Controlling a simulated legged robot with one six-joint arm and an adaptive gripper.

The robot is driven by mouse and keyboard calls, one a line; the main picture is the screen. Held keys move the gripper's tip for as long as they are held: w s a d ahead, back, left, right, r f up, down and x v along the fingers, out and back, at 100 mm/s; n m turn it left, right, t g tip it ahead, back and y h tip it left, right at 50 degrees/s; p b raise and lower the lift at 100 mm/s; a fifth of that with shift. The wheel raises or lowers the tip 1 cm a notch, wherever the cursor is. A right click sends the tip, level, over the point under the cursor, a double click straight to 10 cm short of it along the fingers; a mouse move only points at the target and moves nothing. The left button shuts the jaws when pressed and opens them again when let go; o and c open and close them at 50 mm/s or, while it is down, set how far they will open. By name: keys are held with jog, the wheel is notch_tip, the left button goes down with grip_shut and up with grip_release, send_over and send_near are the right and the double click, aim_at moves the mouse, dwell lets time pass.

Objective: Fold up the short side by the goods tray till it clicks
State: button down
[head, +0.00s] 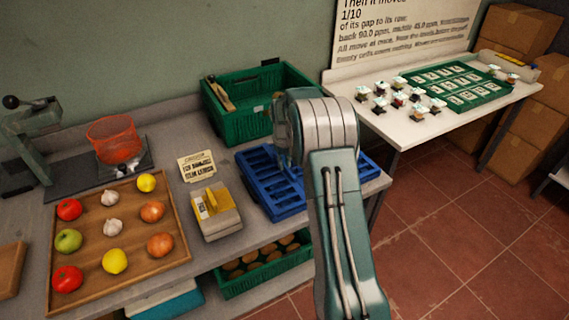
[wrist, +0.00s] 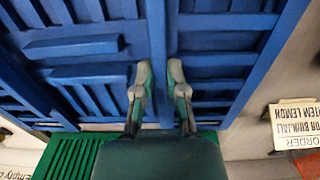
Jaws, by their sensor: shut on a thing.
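The blue folding crate (head: 268,196) lies folded flat on the bench, partly hidden behind my arm in the head view. In the wrist view its ribbed panels fill most of the picture. The short side (wrist: 215,60) toward the goods tray lies flat on the right there. My gripper (wrist: 159,78) is shut on that side's inner edge, with one finger on each side of it; the head view hides the fingertips behind my arm. The wooden goods tray (head: 176,262) holds tomatoes, lemons, onions, garlic and a green apple at the left.
A green crate (head: 232,127) stands right behind the blue one. An order card (head: 197,166) and a grey-yellow device (head: 215,212) stand between tray and blue crate. A scale with an orange basket (head: 113,141) is at back left. A white table (head: 430,125) stands right.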

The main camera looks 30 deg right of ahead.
aim_at(269, 174)
jog(key=shift+a+r+h, duration=0.3)
jog(key=shift+r+h, duration=0.3)
jog(key=shift+h, duration=0.05)
jog(key=shift+a+r+h, duration=0.25)
jog(key=shift+r+h, duration=0.35)
jog(key=shift+h, duration=0.05)
jog(key=a+r+h, duration=0.2)
jog(key=h, duration=0.1)
jog(key=a+r+h, duration=0.2)
jog(key=h, duration=0.1)
jog(key=shift+a+r, duration=0.2)
jog(key=shift+r, duration=0.05)
jog(key=a+r+h, duration=0.1)
jog(key=a+h, duration=0.5)
jog(key=a, duration=0.2)
jog(key=shift+s+a+t+h, duration=0.25)
jog(key=shift+s+t+h, duration=0.05)
jog(key=shift+s, duration=0.05)
jog(key=c, duration=0.7)
grip_release()
jog(key=shift+f, duration=0.1)
jog(key=shift+w+d, duration=0.1)
jog(key=shift+d, duration=0.05)
jog(key=shift+r, duration=0.2)
